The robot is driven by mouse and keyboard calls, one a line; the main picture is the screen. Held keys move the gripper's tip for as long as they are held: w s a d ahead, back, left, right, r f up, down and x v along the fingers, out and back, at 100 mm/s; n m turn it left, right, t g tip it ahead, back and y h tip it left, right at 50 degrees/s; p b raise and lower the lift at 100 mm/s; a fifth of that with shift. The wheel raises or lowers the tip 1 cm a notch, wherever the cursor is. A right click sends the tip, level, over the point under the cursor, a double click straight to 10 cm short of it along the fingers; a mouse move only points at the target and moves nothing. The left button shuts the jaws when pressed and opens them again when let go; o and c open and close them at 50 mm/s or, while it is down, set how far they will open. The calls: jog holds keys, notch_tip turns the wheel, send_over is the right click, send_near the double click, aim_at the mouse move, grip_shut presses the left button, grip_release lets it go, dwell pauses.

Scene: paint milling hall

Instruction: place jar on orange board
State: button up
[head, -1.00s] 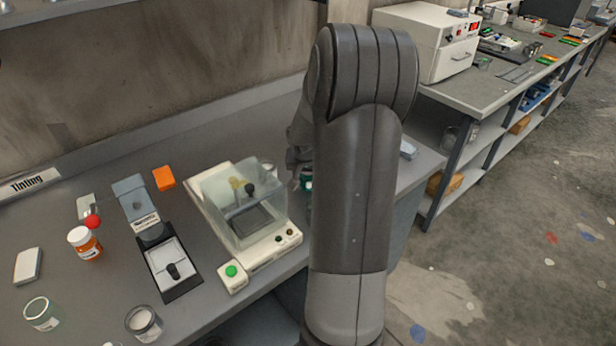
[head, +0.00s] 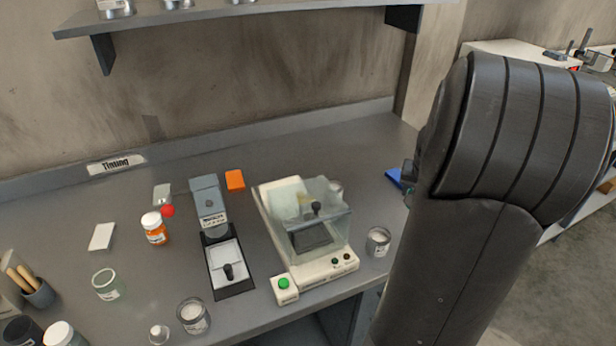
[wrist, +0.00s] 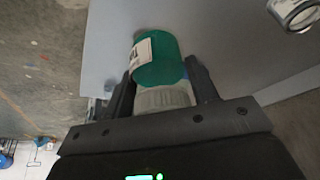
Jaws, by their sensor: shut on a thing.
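In the wrist view my gripper (wrist: 162,88) is shut on a green jar (wrist: 158,60) with a pale ribbed lid and a white label. The jar is held with its lid toward the palm. In the head view my arm hides the jar and most of my gripper; only a small part of it shows at the arm's left edge. A small flat orange board (head: 235,180) lies on the bench near the wall, right of the grey-blue instrument, well left of my arm. Its top looks bare.
A balance with a clear cover (head: 318,225) stands between the board and my arm. A grey-blue instrument (head: 208,200), an orange jar (head: 155,230), an open glass jar (head: 378,241) and a blue board (head: 394,177) are nearby. Bench behind the balance is clear.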

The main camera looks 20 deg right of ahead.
jog(key=w+a+r+n+y, duration=0.1)
jog(key=w+a+n, duration=0.4)
jog(key=w, duration=0.8)
jog(key=n+t+y, duration=0.1)
jog(key=n+y, duration=0.3)
jog(key=n, duration=0.5)
send_over(233, 181)
jog(key=s, duration=0.2)
jog(key=f, duration=0.5)
jog(key=shift+s+d+f, duration=0.1)
jog(key=shift+d+f, duration=0.3)
jog(key=shift+a+f, duration=0.1)
jog(key=shift+f, duration=1.95)
jog(key=shift+f, duration=0.15)
